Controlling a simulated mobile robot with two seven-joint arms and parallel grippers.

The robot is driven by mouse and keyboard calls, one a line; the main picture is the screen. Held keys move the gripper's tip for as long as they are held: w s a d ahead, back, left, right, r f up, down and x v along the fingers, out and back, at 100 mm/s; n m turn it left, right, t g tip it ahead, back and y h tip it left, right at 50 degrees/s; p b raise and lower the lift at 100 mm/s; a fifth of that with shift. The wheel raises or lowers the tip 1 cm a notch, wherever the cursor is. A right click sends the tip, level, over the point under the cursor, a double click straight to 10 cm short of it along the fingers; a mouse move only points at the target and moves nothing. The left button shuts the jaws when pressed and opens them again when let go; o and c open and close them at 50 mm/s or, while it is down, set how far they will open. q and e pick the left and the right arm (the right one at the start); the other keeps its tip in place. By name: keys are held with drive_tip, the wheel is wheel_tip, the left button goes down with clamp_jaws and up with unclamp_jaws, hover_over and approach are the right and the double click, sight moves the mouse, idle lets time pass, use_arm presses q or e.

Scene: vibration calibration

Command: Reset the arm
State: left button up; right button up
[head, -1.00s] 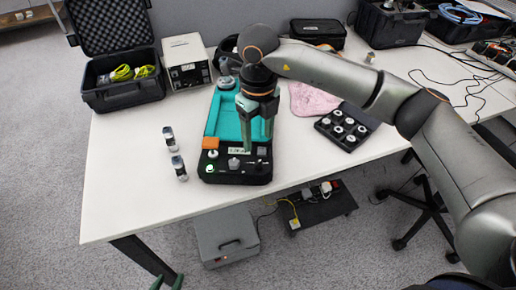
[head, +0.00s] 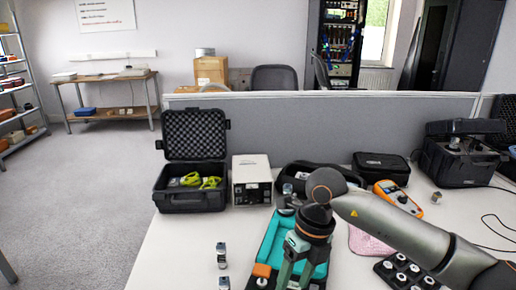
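My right arm reaches in from the right. Its gripper (head: 292,272) points down over the teal-lined tray (head: 267,247) on the white table (head: 185,250). The fingertips run to the bottom edge of the picture, so I cannot tell whether it is open or shut, or whether it holds anything. My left arm and gripper are not in view.
Two small cylinders (head: 221,256) stand left of the tray. Behind are an open black case (head: 190,188), a white box instrument (head: 251,180), an orange multimeter (head: 398,198) and black cases. A black tray of round parts (head: 403,274) lies at right. A grey partition (head: 330,128) closes the back.

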drive_tip(key=s+a+r+m+g+y+p, duration=0.1)
drive_tip(key=s+a+r+g+y, duration=0.15)
drive_tip(key=s+a+y, duration=0.4)
drive_tip(key=s+a+r+m+g+y+p, duration=0.1)
drive_tip(key=s+a+r+m+y+p, duration=0.2)
drive_tip(key=a+y, duration=0.6)
drive_tip(key=w+d+r+m+t+y+p, duration=0.15)
drive_tip(key=w+m+t, duration=0.25)
drive_tip(key=m+t, duration=0.4)
drive_tip(key=w+d+r+m+t+b, duration=0.1)
drive_tip(key=w+d+r+m+t, duration=0.2)
drive_tip(key=m+t, duration=0.55)
drive_tip(key=d+f+m+t+h+p, duration=0.2)
drive_tip(key=d+f+m+t+h, duration=0.2)
drive_tip(key=d+f+m+h, duration=0.75)
drive_tip(key=s+d+f+m+g+h, duration=0.2)
drive_tip(key=s+d+f+m+g, duration=0.1)
drive_tip(key=s+f, duration=0.4)
drive_tip(key=s+d+f+m+g+h+p, duration=0.1)
drive_tip(key=s+d+f+m+g+h, duration=0.2)
drive_tip(key=s+f, duration=0.4)
wheel_tip(320, 180, down, 4)
drive_tip(key=shift+d+f+m+g+h, duration=0.15)
drive_tip(key=shift+d+m+g+h, duration=0.25)
drive_tip(key=shift+d+m, duration=0.3)
drive_tip(key=shift+p, duration=0.3)
drive_tip(key=shift+c, duration=0.4)
